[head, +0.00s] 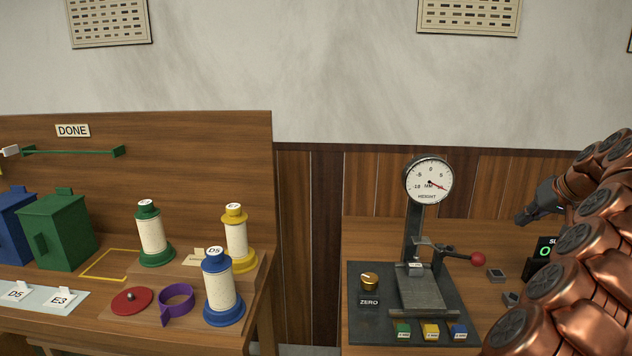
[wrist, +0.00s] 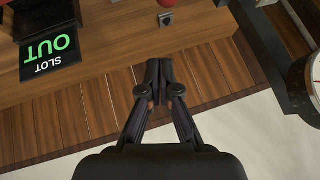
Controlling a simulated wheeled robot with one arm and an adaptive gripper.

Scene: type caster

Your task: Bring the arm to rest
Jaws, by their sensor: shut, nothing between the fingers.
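My gripper (head: 528,215) is at the right of the head view, at the end of my copper-coloured arm, over the right bench. In the wrist view my gripper (wrist: 159,68) has its two dark fingers together, with nothing seen between them. It is apart from the bench and the things on it. The arm is raised and bent, and its links hide the right end of the bench.
A height gauge with a dial (head: 429,181) and a red-knobbed lever (head: 477,258) stands left of my gripper. A "SLOT OUT" sign (wrist: 50,55) is near. The left bench (head: 262,290) holds spools, blue and green boxes, and a purple ring (head: 177,290). A gap separates the benches.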

